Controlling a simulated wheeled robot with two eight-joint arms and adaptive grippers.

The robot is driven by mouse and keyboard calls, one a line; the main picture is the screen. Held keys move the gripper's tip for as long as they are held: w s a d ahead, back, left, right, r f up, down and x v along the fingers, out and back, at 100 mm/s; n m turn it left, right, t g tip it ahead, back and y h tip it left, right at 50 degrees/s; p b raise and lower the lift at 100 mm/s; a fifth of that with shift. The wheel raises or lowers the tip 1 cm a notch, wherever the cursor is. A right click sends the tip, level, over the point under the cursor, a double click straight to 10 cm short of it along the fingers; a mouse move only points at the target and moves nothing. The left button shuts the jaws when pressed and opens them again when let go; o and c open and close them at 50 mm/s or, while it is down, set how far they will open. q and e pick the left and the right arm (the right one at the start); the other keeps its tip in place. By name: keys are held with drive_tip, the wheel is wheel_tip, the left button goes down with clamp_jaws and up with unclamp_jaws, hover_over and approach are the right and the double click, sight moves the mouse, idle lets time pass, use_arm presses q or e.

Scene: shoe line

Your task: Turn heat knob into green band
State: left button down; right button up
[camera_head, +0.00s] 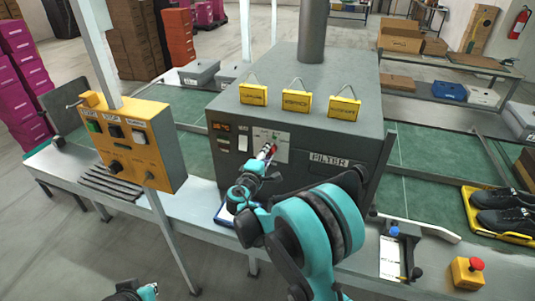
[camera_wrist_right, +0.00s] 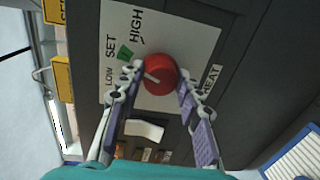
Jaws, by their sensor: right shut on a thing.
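The red heat knob (camera_wrist_right: 160,75) sits on a white dial plate (camera_wrist_right: 188,38) marked LOW, SET, HIGH and HEAT. The green band (camera_wrist_right: 125,53) lies beside SET, left of and above the knob in the wrist view. The knob's white pointer slants left and slightly up, roughly toward the green band; whether it is inside it I cannot tell. My right gripper (camera_wrist_right: 160,82) is shut on the knob, a finger on each side. In the head view the right gripper (camera_head: 268,153) reaches the oven's front plate and mostly covers the knob. Only a bit of my left arm (camera_head: 148,292) shows at the bottom edge.
The grey oven (camera_head: 290,90) carries several yellow tags and a FILTER label. A yellow control box (camera_head: 140,140) stands left on a post. A red emergency button (camera_head: 476,264) and a yellow tray with black shoes (camera_head: 508,220) are at right.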

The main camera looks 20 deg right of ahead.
drive_tip(key=o, duration=1.2)
drive_tip(key=shift+c, duration=0.2)
drive_tip(key=f+v, duration=0.1)
drive_tip(key=v, duration=1.1)
drive_tip(key=shift+r, duration=0.4)
drive_tip(key=shift+d, duration=0.1)
